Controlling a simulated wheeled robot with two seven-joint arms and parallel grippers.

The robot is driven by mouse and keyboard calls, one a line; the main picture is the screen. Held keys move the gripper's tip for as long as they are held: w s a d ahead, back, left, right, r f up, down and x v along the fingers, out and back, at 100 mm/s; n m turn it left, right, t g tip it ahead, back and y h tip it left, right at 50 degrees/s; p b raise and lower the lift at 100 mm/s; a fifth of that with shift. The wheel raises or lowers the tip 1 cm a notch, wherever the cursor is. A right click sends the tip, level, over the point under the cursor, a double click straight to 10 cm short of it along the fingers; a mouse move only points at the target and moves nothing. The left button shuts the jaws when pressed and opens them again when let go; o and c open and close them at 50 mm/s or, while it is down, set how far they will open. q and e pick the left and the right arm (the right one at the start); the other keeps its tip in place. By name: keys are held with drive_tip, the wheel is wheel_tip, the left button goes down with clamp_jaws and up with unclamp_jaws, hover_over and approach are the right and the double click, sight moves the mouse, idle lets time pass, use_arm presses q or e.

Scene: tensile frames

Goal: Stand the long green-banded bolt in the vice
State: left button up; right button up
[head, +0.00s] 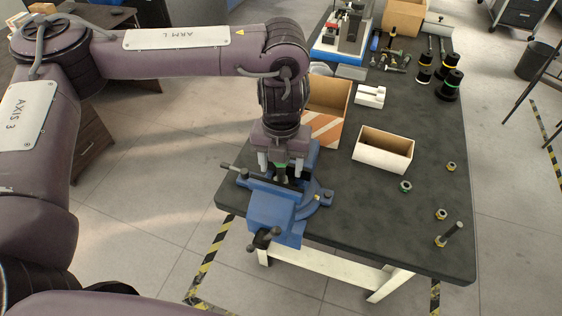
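The blue vice (270,212) is fixed at the near left corner of the dark table. My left gripper (281,167) points down right above its jaws. Its two pale fingers look spread apart, one on each side of a green-banded piece, which I take to be the long bolt (280,174). The bolt looks upright, with its dark lower part between the vice jaws. Whether the jaws grip it is too small to tell. My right gripper is out of view.
An open cardboard box (384,152) and a striped box (328,105) stand behind the vice. A yellow-banded bolt (452,232) is at the near right. Green (405,187) and yellow (441,214) nuts lie loose. The table's near middle is clear.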

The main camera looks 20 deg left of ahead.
use_arm(q)
wheel_tip(320, 180, up, 8)
drive_tip(key=shift+f, duration=0.1)
idle(0.6)
drive_tip(key=shift+f, duration=0.1)
